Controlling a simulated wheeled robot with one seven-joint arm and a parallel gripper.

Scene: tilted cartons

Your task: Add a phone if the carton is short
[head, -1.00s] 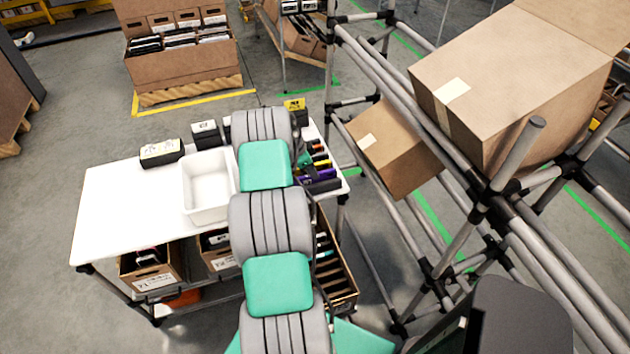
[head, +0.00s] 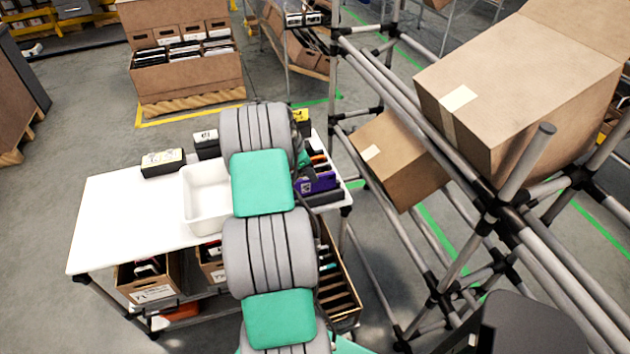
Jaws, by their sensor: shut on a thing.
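My gripper (head: 304,158) is mostly behind my own arm at the right end of the white table (head: 125,210); only a small teal and dark part shows. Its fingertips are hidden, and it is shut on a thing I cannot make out. Beside it lie a purple phone-like item (head: 319,182) and several dark, thin items with coloured ends. A large tilted carton (head: 510,85) and a smaller tilted carton (head: 395,165) rest on the pipe rack at right. Their insides are not visible. A slotted carton (head: 340,290) stands below the table's right end.
A white bin (head: 203,205) stands on the table, partly behind my arm. Dark boxes (head: 162,162) stand at its back edge. Cartons (head: 148,280) sit on the lower shelf. The pipe rack (head: 480,200) fills the right side. The table's left half is clear.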

